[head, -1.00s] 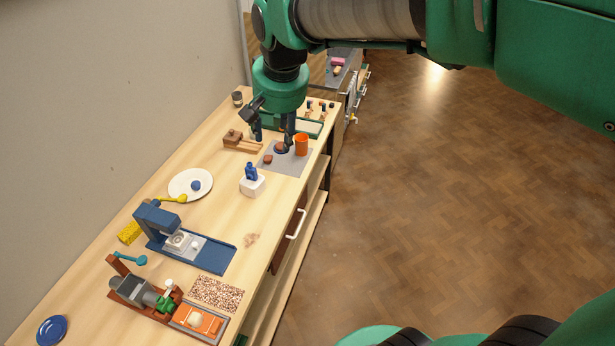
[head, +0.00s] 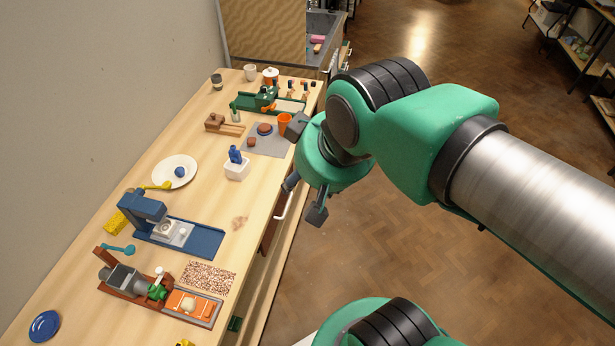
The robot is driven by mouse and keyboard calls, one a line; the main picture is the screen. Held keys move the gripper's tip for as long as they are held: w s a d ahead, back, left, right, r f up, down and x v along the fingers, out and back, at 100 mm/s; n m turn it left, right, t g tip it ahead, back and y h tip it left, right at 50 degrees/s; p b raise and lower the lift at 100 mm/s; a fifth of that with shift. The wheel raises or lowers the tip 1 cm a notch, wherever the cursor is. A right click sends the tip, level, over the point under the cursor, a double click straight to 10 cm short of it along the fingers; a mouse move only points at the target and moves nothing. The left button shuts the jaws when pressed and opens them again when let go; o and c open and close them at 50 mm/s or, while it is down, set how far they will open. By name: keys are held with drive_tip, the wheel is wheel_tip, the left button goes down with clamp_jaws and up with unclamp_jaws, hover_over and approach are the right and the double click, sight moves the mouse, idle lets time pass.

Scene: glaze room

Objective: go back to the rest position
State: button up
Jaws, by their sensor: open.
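My gripper (head: 303,197) hangs at the right edge of the wooden workbench (head: 215,243), in the middle of the head view. Its dark fingers are spread apart, with nothing visible between them. The green palm and wrist stand out over the floor side. An orange cup (head: 284,121) stands on the grey mat (head: 262,146), just left of the upper finger and apart from it as far as I can tell.
The bench holds a white plate (head: 188,165), a white block with a blue item (head: 237,171), a blue press (head: 205,240), a brown machine (head: 125,278) and a blue dish (head: 45,326). A drawer handle (head: 283,206) is below the gripper. Floor (head: 440,240) on the right is open.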

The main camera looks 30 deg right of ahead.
drive_tip(key=shift+f, duration=0.1)
idle(0.3)
wheel_tip(320, 180, down, 7)
drive_tip(key=b, duration=0.7)
